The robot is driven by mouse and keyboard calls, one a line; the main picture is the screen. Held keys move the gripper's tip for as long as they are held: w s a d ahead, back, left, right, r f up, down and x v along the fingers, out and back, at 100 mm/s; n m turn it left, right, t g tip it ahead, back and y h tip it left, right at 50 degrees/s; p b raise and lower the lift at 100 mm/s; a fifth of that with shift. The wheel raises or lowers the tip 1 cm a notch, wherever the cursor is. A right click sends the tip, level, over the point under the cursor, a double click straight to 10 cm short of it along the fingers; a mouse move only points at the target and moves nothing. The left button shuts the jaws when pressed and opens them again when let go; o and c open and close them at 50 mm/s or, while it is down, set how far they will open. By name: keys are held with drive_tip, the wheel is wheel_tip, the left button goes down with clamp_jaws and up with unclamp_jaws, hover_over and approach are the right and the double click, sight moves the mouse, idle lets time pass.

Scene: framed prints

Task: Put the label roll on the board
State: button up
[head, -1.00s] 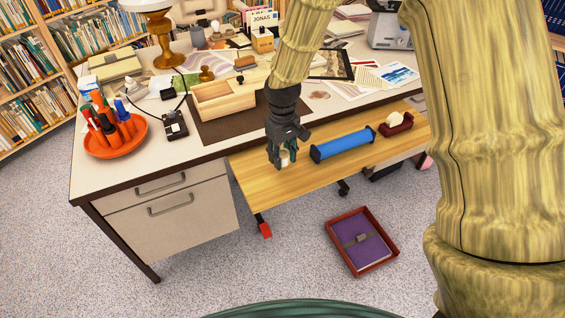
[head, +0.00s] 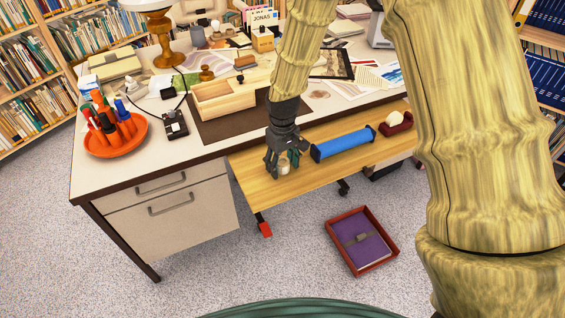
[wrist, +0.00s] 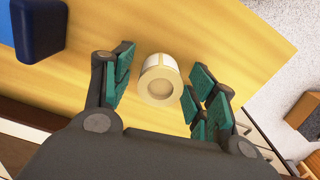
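The label roll (wrist: 160,80) is a small cream-white cylinder with a round recess in its end. In the wrist view it sits between the spread fingers of my gripper (wrist: 158,92), with a narrow gap on each side. In the head view the roll (head: 284,168) is partly hidden by my gripper (head: 283,163), which is low over the pale wooden board (head: 262,193). The board juts out from under the desk top. The roll appears to stand on the board near its left end; its contact edge is not clear.
A blue cylinder with dark ends (head: 343,143) lies on the board to the right of my gripper. A dark red tape dispenser (head: 397,124) stands farther right. The desk edge (head: 215,150) is close behind. The board's front left is clear. A red tray (head: 361,241) is on the floor.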

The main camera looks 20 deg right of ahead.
sight(283, 160)
wheel_tip(283, 160, up, 12)
idle(0.9)
drive_tip(key=shift+r, duration=0.1)
idle(1.0)
